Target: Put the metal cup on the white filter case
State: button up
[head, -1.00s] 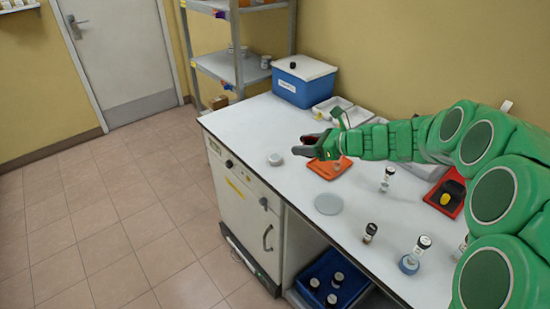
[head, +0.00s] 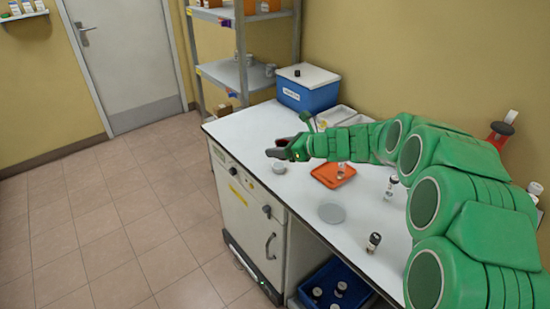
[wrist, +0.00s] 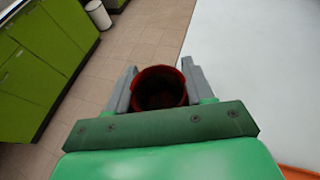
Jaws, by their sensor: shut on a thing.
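My gripper (head: 278,150) is at the left end of the worktop, shut on a round hollow cup, the metal cup. In the wrist view the cup (wrist: 160,90) looks dark red with a dark inside and sits between the two grey fingers. In the head view it is small and partly hidden by the gripper. A small round pale case (head: 279,168), which looks like the white filter case, stands near the worktop's front edge, just below the gripper in the picture. The cup shows apart from it; the exact height gap is unclear.
An orange tray (head: 332,176) with a small vial lies right of the gripper. A flat grey disc (head: 331,213) and dark-capped vials (head: 373,242) are nearer me. A blue box (head: 308,95) with a white lid stands at the back. The floor lies beyond the worktop's left edge.

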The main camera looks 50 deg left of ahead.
jog(key=w+a+f, duration=0.2)
jog(key=a, duration=0.1)
send_over(275, 164)
jog(key=d, duration=0.1)
jog(key=f, duration=0.4)
jog(key=shift+s, duration=0.35)
jog(key=shift+w+a+f, duration=0.35)
jog(key=shift+a+f, duration=0.2)
jog(key=shift+f, duration=1.7)
jog(key=shift+f, duration=0.15)
jog(key=o, duration=1)
jog(key=shift+o, duration=0.2)
